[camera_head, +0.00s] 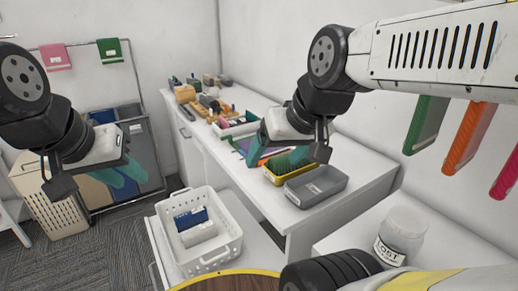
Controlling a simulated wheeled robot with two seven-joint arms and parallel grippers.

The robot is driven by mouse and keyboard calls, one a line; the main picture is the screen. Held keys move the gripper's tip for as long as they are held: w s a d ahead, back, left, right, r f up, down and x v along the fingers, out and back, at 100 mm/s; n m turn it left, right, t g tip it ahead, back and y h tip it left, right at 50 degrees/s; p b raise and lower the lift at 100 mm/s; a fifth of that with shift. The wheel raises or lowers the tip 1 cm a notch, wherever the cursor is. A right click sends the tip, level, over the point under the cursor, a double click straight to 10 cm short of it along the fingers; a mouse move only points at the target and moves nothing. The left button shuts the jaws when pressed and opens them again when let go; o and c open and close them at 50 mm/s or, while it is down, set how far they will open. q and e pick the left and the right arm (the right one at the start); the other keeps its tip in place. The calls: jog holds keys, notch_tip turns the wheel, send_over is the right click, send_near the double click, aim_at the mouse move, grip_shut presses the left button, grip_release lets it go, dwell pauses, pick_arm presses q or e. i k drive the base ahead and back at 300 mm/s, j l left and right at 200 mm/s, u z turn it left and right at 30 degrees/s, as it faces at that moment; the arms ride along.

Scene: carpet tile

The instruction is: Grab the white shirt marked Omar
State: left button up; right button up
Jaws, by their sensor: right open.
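No white shirt and no Omar marking can be made out in the head view. My left gripper (122,178) is at the left, in front of the laundry sorter (152,150). Its teal fingers look spread, with nothing seen between them.
A white basket (232,246) holds blue and white boxes. A grey bin (316,187) sits on the counter (352,166). A jar (402,232) stands at the right. A pink cloth (55,57) and green cloth (110,50) hang behind. A slotted hamper (57,212) stands left.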

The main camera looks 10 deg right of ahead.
aim_at(192, 237)
jog(key=k+j+z, duration=0.1)
jog(key=j, duration=0.55)
jog(key=k+j+z, duration=0.15)
jog(key=j, duration=0.2)
jog(key=k+j, duration=0.15)
jog(key=j, duration=0.15)
jog(key=i+j+z, duration=0.15)
jog(key=j, duration=0.2)
jog(key=i+j+z, duration=0.15)
jog(key=j, duration=0.2)
jog(key=i+j+z, duration=0.15)
jog(key=j, duration=0.25)
jog(key=i+j+z, duration=0.15)
jog(key=i+j, duration=0.3)
